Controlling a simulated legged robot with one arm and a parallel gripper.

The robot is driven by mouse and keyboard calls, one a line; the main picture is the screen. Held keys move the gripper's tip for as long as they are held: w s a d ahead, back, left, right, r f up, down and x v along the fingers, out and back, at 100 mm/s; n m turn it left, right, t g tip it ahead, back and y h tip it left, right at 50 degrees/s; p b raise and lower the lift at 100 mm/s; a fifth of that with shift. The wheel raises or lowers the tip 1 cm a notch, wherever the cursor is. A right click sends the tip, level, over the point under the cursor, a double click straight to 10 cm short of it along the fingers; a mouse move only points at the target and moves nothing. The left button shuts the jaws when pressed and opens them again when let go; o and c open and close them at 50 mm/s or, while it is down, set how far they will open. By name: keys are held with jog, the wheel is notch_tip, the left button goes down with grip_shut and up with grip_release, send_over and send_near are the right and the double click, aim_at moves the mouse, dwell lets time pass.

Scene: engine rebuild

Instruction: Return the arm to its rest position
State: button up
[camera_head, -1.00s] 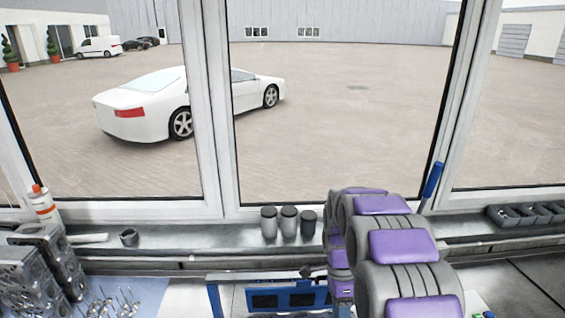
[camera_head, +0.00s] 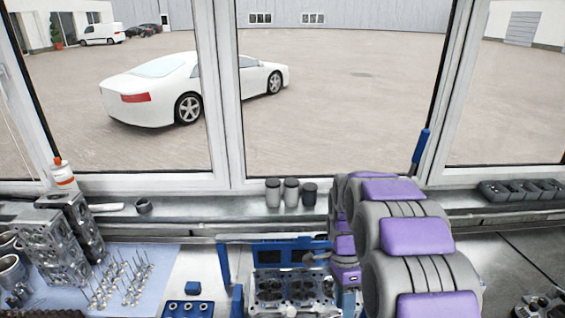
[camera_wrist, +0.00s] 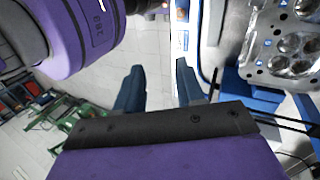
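My arm, grey with purple panels, rises at the right of centre in the head view and reaches toward the bench. Its end is mostly hidden there behind the arm's own links. In the wrist view my gripper (camera_wrist: 158,88) shows two dark blue fingers with a clear gap between them. Nothing is between the fingers. Floor and the bench edge show beyond them. A metal cylinder head (camera_head: 290,288) sits in a blue fixture (camera_head: 222,262) left of the arm. It also shows at the upper right of the wrist view (camera_wrist: 285,45), apart from the fingers.
Engine blocks (camera_head: 55,245) stand at the left, beside valves (camera_head: 118,280) on a blue mat (camera_head: 165,260). A blue holder (camera_head: 187,308) is nearby. Dark cups (camera_head: 291,192), a bottle (camera_head: 62,174) and a black tray (camera_head: 520,190) line the windowsill. A metal part (camera_head: 540,305) lies at lower right.

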jog(key=s+f+n+t+b, duration=0.1)
jog(key=s+f+n+b, duration=0.2)
jog(key=s, duration=0.6)
jog(key=s+f+n+t+b, duration=0.1)
jog(key=s+f+n+b, duration=0.2)
jog(key=s+n+b, duration=0.5)
jog(key=s+a+f+n+t+b, duration=0.1)
jog(key=s+f+n+b, duration=0.3)
jog(key=s+b, duration=0.3)
jog(key=s+n, duration=0.1)
jog(key=s, duration=0.3)
jog(key=shift+s+b, duration=0.3)
jog(key=shift+b, duration=0.1)
jog(key=shift+f, duration=0.1)
dwell(0.5)
